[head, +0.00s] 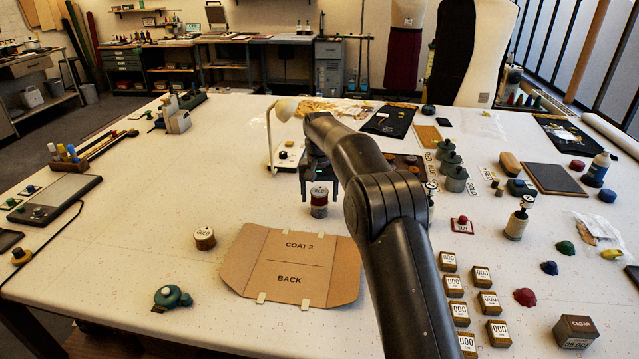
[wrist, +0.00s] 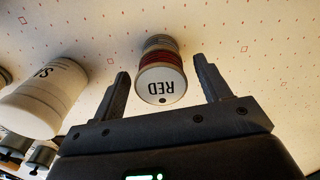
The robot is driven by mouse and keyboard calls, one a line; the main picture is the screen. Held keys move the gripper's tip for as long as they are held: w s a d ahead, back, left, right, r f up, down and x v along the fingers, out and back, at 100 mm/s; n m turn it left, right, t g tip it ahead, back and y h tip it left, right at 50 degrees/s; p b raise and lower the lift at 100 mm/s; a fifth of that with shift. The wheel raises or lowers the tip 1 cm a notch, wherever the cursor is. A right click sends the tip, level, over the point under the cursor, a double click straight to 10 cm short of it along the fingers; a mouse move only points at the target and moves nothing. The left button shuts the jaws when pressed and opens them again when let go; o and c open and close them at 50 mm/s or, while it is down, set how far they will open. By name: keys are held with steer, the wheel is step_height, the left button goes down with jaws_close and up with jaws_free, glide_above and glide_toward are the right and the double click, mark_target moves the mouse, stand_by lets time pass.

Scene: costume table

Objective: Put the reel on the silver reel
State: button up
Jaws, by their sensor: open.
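In the wrist view the red reel (wrist: 160,84) shows between the two spread fingers (wrist: 162,72), with gaps on both sides. A grey part shows beyond its red thread; I cannot tell whether it is a separate piece.
A reel labelled GOLD (head: 205,239) stands to the left. A brown card marked COAT 3 BACK (head: 290,264) lies in front of the red reel. A white lamp (head: 281,110) stands behind my gripper. Small labelled blocks (head: 453,286) sit right of my arm. The table's left-middle is clear.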

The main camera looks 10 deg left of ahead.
mark_target(320, 192)
step_height(320, 192, up, 12)
stand_by(0.4)
steer(key=s+d+r+m+t, duration=0.1)
steer(key=s+d+r, duration=0.6)
steer(key=s+d, duration=0.2)
steer(key=s+d+r+t, duration=0.2)
steer(key=s+d+r, duration=0.4)
steer(key=s+d, duration=0.35)
steer(key=s+d+f+t, duration=0.1)
steer(key=s+d+f, duration=0.2)
steer(key=s, duration=0.5)
steer(key=s+d+f, duration=0.3)
steer(key=s+f, duration=0.2)
steer(key=s, duration=0.4)
steer(key=s+d+f+t, duration=0.1)
steer(key=s+d+f, duration=0.2)
steer(key=s, duration=0.6)
steer(key=shift+d+f+m+t, duration=0.2)
steer(key=shift+f+m+t, duration=0.15)
steer(key=shift+f, duration=0.45)
